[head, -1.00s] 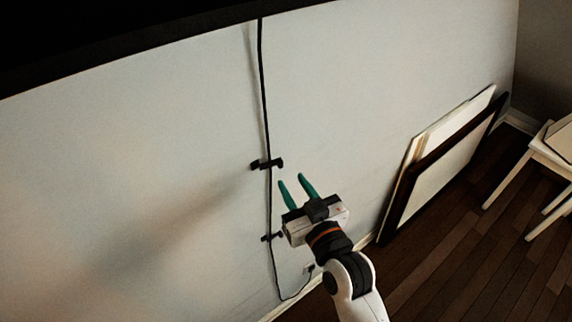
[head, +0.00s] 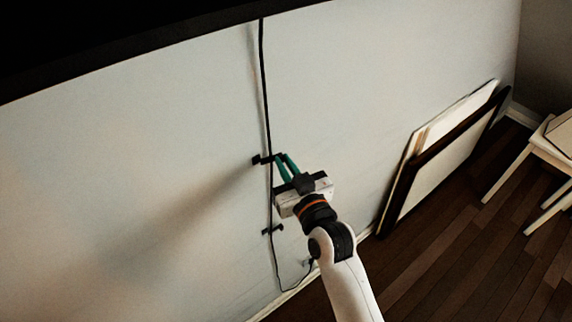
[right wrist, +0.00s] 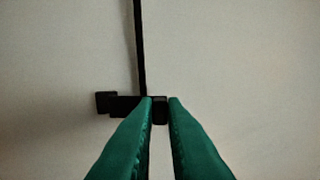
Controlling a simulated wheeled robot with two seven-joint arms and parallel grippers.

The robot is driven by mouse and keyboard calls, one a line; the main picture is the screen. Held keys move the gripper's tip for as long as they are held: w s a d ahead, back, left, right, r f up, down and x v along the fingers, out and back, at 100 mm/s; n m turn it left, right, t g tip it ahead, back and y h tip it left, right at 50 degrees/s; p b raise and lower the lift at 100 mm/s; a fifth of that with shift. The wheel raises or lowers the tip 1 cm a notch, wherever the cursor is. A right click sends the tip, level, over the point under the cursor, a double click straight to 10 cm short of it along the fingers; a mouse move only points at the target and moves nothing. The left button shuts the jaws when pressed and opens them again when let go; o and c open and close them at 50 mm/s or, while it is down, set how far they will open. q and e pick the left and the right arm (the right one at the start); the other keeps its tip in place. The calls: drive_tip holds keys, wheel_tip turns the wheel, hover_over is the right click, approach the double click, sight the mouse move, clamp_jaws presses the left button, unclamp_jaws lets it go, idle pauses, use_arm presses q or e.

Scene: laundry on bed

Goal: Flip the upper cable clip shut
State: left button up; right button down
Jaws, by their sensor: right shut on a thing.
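The upper cable clip (head: 257,160) is a small black piece on the pale wall, with the black cable (head: 264,90) running down through it. In the right wrist view the clip (right wrist: 122,105) spans left to right, with a raised block at its left end and another part at its right end. My right gripper (head: 281,156) has its green fingers nearly together at the clip's right end. In the right wrist view the fingertips (right wrist: 160,100) are shut on that right part, which they partly hide. My left gripper is not in view.
A lower clip (head: 272,230) holds the same cable further down. The cable ends near a wall outlet (head: 309,262). Framed panels (head: 445,155) lean on the wall at the right, beside a white stool (head: 530,160). The wall left of the cable is clear.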

drive_tip(key=shift+w+d+n+g+y+b, duration=0.1)
drive_tip(key=shift+w+n+g+y+b, duration=0.25)
drive_tip(key=shift+n+g+y, duration=0.45)
drive_tip(key=shift+w+d+n+g+y+b, duration=0.1)
drive_tip(key=shift+w+n+g+y+b, duration=0.4)
drive_tip(key=shift+y, duration=0.6)
drive_tip(key=shift+s+a, duration=0.1)
drive_tip(key=shift+s, duration=0.1)
drive_tip(key=c, duration=1.5)
unclamp_jaws()
drive_tip(key=b+v, duration=0.3)
drive_tip(key=v, duration=0.9)
drive_tip(key=shift+f, duration=0.15)
drive_tip(key=shift+f, duration=0.1)
